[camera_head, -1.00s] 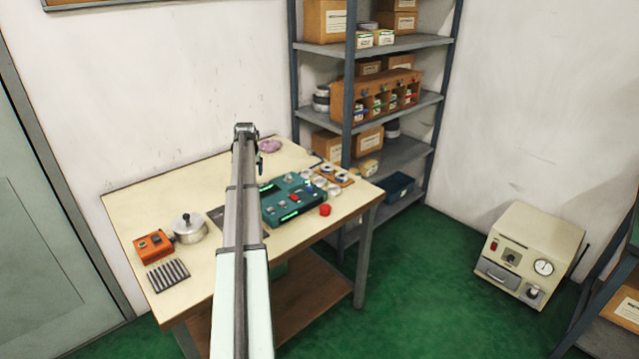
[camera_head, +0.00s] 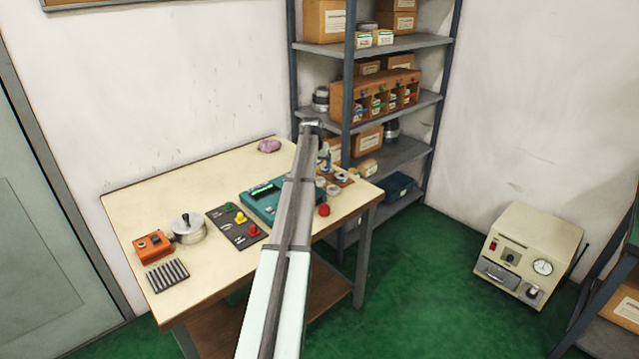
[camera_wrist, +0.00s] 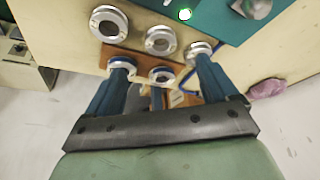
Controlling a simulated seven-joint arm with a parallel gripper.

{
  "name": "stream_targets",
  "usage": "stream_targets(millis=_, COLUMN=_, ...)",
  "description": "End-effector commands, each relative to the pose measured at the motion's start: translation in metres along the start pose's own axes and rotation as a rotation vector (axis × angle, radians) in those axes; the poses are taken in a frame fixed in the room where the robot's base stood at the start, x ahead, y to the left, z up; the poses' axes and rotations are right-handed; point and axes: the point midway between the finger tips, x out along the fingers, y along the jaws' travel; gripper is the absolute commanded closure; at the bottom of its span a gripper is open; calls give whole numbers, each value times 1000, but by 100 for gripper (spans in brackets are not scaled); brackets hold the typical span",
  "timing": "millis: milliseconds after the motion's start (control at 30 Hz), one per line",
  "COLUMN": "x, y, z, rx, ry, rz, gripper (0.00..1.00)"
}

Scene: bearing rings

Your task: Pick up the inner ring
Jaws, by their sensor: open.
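Several pale metal rings lie by the back right of the workbench. In the wrist view, one ring (camera_wrist: 162,75) and parts of others are at a brown wooden board (camera_wrist: 140,60). Two larger rings (camera_wrist: 110,23) (camera_wrist: 160,40) lie beside the board. I cannot tell which ring is the inner ring. My gripper (camera_wrist: 161,62) is open, with its blue fingers reaching toward the board and one ring showing between them. A ring appears at each fingertip; contact is unclear. In the head view my arm hides part of this area.
The teal fixture (camera_head: 258,206) stands beside the rings, with a red knob (camera_head: 323,210) at its right. A dark panel with coloured knobs (camera_head: 237,226), a pot (camera_head: 188,232) and an orange box (camera_head: 152,246) are at left. The shelf (camera_head: 405,150) stands close behind the bench.

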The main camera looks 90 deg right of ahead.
Motion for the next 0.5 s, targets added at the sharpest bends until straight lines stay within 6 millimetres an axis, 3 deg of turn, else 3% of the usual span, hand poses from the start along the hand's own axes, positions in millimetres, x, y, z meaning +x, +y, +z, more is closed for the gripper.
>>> stream_targets(millis=200, x=36, y=0, z=-1, rx=0, ry=-1, rz=0, gripper=13)
stream_targets(millis=500, x=53, y=0, z=-2, rx=-1, ry=-1, rz=0, gripper=13)
